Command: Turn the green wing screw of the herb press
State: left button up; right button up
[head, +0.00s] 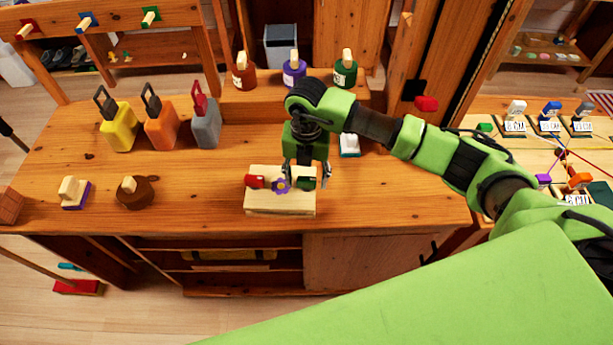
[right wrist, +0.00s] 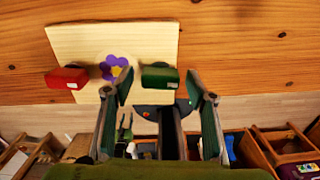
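The herb press is a pale wooden board (head: 262,205) on the workbench, also in the right wrist view (right wrist: 85,40). A red wing screw (head: 255,182), a purple flower (head: 281,186) and the green wing screw (head: 308,182) sit in a row along it. In the right wrist view the green wing screw (right wrist: 160,77) is at the board's right part, with the red one (right wrist: 67,78) at left. My right gripper (head: 306,178) is above the press's right end. Its fingers (right wrist: 159,88) are spread, one on each side of the green screw, with visible gaps. My left gripper is not in view.
Yellow (head: 120,126), orange and grey padlock-like blocks stand at the back left. Several knobbed bottles (head: 294,72) stand on a raised shelf behind. A round brown block (head: 135,192) lies to the left. The bench between it and the press is clear.

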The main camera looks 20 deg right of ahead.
aim_at(307, 179)
notch_tip(307, 179, up, 12)
dwell(0.6)
